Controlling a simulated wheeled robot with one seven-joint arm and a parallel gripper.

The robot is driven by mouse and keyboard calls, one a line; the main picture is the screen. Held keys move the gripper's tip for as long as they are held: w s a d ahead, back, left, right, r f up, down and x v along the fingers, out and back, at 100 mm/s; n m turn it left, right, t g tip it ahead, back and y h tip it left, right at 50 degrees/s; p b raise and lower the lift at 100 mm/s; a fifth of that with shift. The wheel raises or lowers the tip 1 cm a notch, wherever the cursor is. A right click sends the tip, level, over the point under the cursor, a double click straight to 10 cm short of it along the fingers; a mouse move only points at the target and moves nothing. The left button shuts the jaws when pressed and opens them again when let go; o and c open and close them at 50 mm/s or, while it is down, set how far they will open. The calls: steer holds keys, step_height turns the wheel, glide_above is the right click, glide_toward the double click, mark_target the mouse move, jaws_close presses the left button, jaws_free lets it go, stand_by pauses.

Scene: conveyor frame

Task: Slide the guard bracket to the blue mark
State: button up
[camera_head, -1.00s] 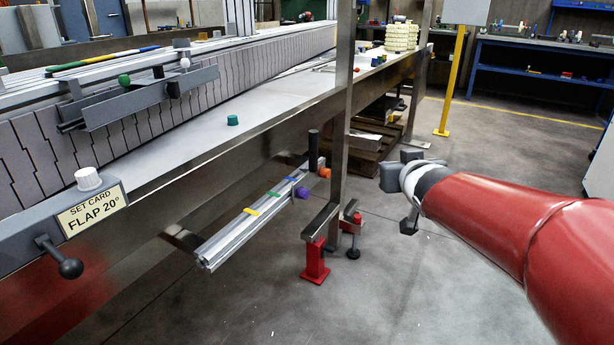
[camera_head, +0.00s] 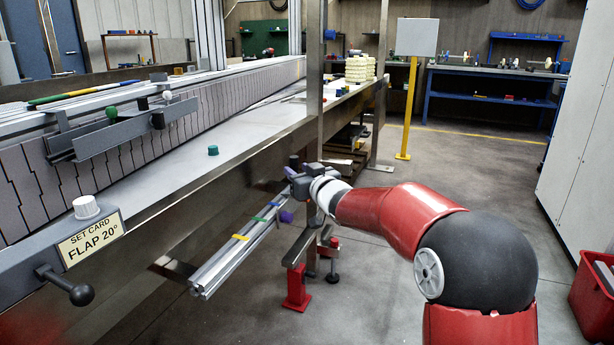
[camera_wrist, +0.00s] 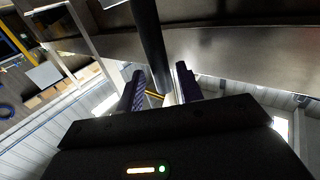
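A metal rail (camera_head: 225,263) juts out below the conveyor side, with yellow (camera_head: 240,237), green (camera_head: 258,219) and blue (camera_head: 274,204) marks. The guard bracket stands near the rail's far end, beyond the blue mark, mostly hidden by my gripper. Its black upright post (camera_head: 293,161) and a purple knob (camera_head: 286,216) show. My gripper (camera_head: 293,173) is at the post. In the wrist view the dark post (camera_wrist: 150,45) runs between the two purple-padded fingers of my gripper (camera_wrist: 160,80). The fingers stand apart, with a gap visible beside the post; contact is not clear.
A steel upright (camera_head: 314,90) of the conveyor frame stands close behind my gripper. A red-footed support (camera_head: 296,288) stands on the floor below. A set card (camera_head: 90,240) reads FLAP 20°.

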steer(key=shift+w+a, duration=0.4)
steer(key=shift+w, duration=0.15)
steer(key=shift+c, duration=0.2)
steer(key=shift+s+d, duration=0.1)
steer(key=shift+s, duration=0.05)
steer(key=c, duration=0.7)
steer(key=shift+s+a+f+b, duration=0.1)
steer(key=shift+s+a+b, duration=0.15)
steer(key=shift+s+b, duration=0.4)
steer(key=shift+s+a+b, duration=0.3)
steer(key=shift+s+b, duration=0.2)
steer(key=shift+s, duration=0.3)
steer(key=shift+s+a+f+b, duration=0.1)
steer(key=shift+s+a+b, duration=0.15)
steer(key=shift+s+b, duration=0.4)
steer(key=shift+c, duration=0.2)
steer(key=o, duration=1)
steer(key=shift+s+r, duration=0.1)
steer(key=shift+r, duration=0.05)
